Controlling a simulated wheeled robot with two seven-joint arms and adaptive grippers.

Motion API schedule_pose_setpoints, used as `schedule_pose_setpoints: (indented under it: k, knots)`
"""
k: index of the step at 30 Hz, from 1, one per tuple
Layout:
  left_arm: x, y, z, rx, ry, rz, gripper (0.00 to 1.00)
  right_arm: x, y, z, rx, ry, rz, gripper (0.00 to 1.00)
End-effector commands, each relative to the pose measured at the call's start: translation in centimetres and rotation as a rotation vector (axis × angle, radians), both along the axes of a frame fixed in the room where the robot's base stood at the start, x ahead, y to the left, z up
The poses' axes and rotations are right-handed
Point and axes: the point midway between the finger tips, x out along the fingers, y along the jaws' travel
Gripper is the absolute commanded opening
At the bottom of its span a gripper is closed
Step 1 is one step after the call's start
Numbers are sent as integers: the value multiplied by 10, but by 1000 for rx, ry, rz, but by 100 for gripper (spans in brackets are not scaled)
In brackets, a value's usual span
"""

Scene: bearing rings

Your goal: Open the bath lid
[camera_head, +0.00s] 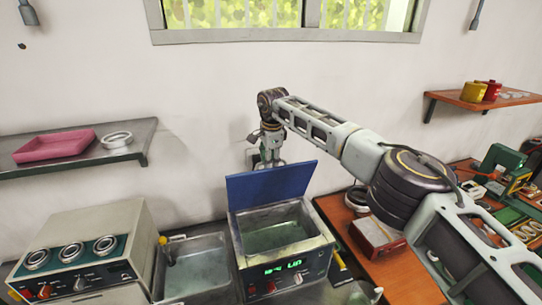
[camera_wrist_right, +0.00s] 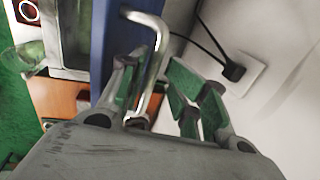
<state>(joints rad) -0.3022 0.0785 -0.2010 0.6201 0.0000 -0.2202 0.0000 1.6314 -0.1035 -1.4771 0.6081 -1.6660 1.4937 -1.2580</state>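The bath (camera_head: 290,255) is a metal tank with a green-lit front panel, and liquid shows inside it. Its blue lid (camera_head: 270,184) stands raised, close to upright, along the bath's back edge. In the right wrist view the lid (camera_wrist_right: 100,40) is a blue panel with a bent chrome handle (camera_wrist_right: 158,60). My right gripper (camera_head: 270,160) is behind the lid's top edge, partly hidden by it. In the right wrist view its green-padded fingers (camera_wrist_right: 158,92) are apart, with the handle in the space between them, nearer the left finger. My left gripper is not in view.
A metal sink basin (camera_head: 195,265) and a dial unit (camera_head: 85,250) stand left of the bath. An orange bench (camera_head: 400,275) with parts lies to the right. The wall, with a socket and cable (camera_wrist_right: 235,72), is close to my right gripper.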

Motion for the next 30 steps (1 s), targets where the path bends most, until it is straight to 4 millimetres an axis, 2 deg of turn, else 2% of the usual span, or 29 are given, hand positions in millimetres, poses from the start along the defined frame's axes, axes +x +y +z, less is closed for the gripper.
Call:
schedule_pose_setpoints:
  k: [14, 20, 30]
  knots:
    - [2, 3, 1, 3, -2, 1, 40, 2, -3, 16, 4, -9, -8, 32]
    - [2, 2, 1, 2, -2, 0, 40, -1, -4, 38, 4, -9, -7, 32]
    - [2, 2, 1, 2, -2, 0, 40, -8, -4, 87, 2, -4, -3, 32]
